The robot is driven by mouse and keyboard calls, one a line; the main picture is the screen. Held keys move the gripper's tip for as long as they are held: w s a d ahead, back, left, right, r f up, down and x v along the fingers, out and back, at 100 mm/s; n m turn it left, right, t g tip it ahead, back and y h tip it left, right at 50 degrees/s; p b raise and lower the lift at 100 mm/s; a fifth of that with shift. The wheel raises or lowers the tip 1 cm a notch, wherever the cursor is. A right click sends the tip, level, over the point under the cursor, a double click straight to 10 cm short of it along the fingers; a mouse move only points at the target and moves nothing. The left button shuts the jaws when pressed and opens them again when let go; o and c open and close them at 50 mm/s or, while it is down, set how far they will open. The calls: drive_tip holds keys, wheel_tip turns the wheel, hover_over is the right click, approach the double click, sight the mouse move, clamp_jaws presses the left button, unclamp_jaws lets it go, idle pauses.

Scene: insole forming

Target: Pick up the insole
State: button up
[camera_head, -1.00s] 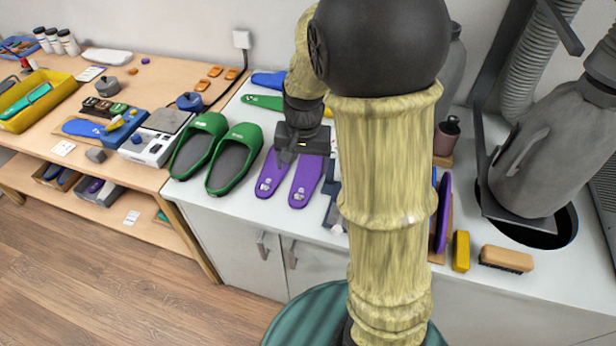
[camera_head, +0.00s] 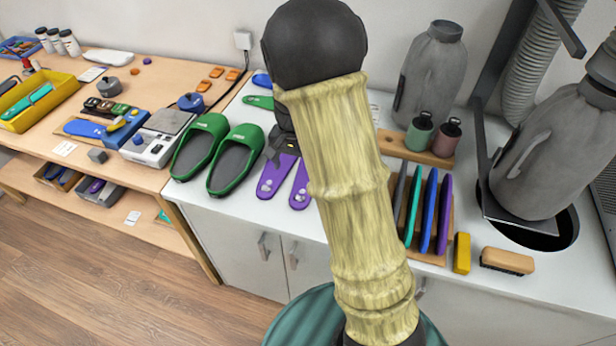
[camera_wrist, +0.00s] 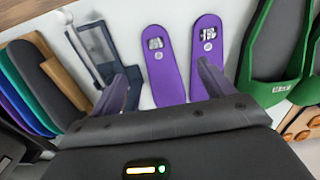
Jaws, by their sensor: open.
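Two purple insoles lie flat side by side on the white counter. The left one in the head view (camera_head: 272,182) is clear, and the right one (camera_head: 299,188) is partly behind my arm. The wrist view shows both, one near the middle (camera_wrist: 162,62) and one to its right (camera_wrist: 207,45). My gripper (camera_wrist: 166,80) is open and empty above them. In the wrist view the middle insole shows between the fingers, and the right finger overlaps part of the other insole. In the head view my gripper (camera_head: 284,152) is small and its fingertips are unclear.
Green slippers (camera_head: 237,165) stand left of the insoles. A dark blue frame (camera_wrist: 98,50) lies on their other side in the wrist view. A rack (camera_head: 430,258) holds several upright insoles. Grey bottles stand behind. A green insole (camera_head: 258,102) lies at the back.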

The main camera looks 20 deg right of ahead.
hover_over(300, 197)
drive_tip(key=f, duration=0.6)
drive_tip(key=shift+w+a+f, duration=0.15)
drive_tip(key=shift+a+f, duration=0.25)
drive_tip(key=f, duration=0.2)
drive_tip(key=d+f+p, duration=0.1)
drive_tip(key=f, duration=0.1)
drive_tip(key=shift+f, duration=0.3)
drive_tip(key=shift+a+f, duration=0.1)
drive_tip(key=shift+f, duration=0.2)
drive_tip(key=c, duration=1.1)
